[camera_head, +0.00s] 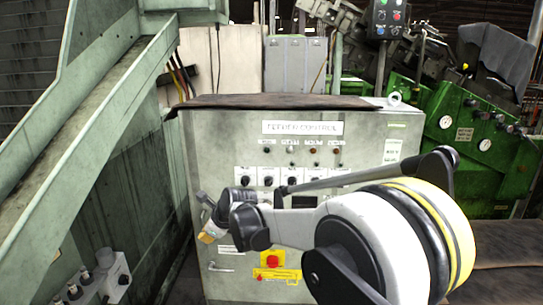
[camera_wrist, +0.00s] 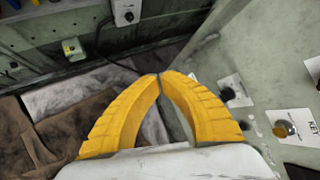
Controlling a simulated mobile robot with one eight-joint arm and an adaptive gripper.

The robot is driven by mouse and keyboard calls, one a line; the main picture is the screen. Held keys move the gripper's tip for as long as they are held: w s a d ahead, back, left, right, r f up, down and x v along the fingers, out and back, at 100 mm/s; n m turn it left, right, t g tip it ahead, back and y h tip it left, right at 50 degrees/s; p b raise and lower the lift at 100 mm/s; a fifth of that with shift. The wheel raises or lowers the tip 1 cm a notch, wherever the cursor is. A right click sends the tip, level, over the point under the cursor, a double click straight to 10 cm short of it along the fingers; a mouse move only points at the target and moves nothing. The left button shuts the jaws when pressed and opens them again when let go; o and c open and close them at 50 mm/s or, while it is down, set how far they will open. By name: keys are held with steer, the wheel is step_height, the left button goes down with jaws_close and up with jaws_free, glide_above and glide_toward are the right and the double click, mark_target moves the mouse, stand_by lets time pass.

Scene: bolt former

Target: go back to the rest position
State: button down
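My gripper (camera_wrist: 160,76) shows two yellow fingers that curve together, and their tips meet with nothing visible between them. In the head view, my gripper (camera_head: 207,237) is small and partly hidden by my own wrist. It is in front of the left part of the grey feeder control cabinet (camera_head: 225,150). My arm reaches in from the right across the cabinet front. In the wrist view, the cabinet's face (camera_wrist: 270,70) is close on the right, and I see no clear contact with it.
The cabinet carries knobs, lamps and a red emergency button (camera_head: 272,259) on a yellow plate. A sloping green-grey chute (camera_head: 95,110) stands at the left. Green machinery with gauges (camera_head: 465,135) is at the right. Brown sheets (camera_wrist: 45,135) lie below my gripper.

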steer(key=s+d+r+n+h, duration=0.1)
steer(key=s+d+r+n, duration=0.25)
steer(key=d, duration=0.45)
steer(key=s+d+r+n+t+h, duration=0.1)
steer(key=s+d+r+n, duration=0.3)
steer(key=d, duration=0.4)
steer(key=s+d+r+n+h, duration=0.1)
steer(key=s+d+r+n, duration=0.15)
steer(key=s+d, duration=0.5)
steer(key=s+d+f+n+h, duration=0.1)
steer(key=s+d+f+n, duration=0.1)
steer(key=s+d+n, duration=0.3)
steer(key=s+d+f+n+h, duration=0.2)
steer(key=s+d+n, duration=0.3)
steer(key=s+d, duration=0.7)
steer(key=shift+s+d+f, duration=0.3)
steer(key=shift+s+f, duration=0.05)
steer(key=shift+s, duration=0.65)
